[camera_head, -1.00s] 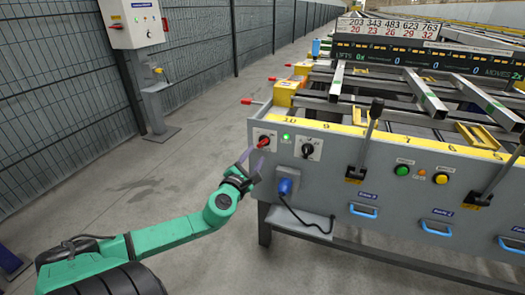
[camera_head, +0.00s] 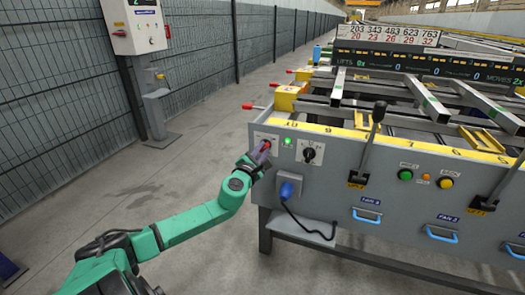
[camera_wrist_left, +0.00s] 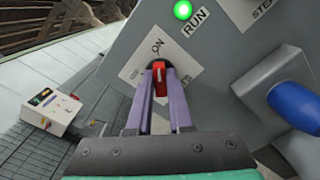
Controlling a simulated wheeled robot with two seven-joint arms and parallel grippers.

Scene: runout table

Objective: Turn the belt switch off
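The belt switch is a red handle on a white plate (camera_head: 262,136) at the left end of the grey machine panel. In the left wrist view the red handle (camera_wrist_left: 160,78) points up toward the ON mark, and the left part of the label is hard to read. My left gripper (camera_head: 264,149) is at the switch. In the left wrist view its two purple fingers (camera_wrist_left: 160,82) stand on either side of the handle, closed up against it. A green RUN lamp (camera_wrist_left: 182,10) beside the switch is lit. My right gripper is out of view.
A black selector (camera_head: 309,154) and a blue plug (camera_head: 288,189) with a cable sit right of the switch. Levers, a green button (camera_head: 405,175) and blue handles (camera_head: 367,216) lie further right.

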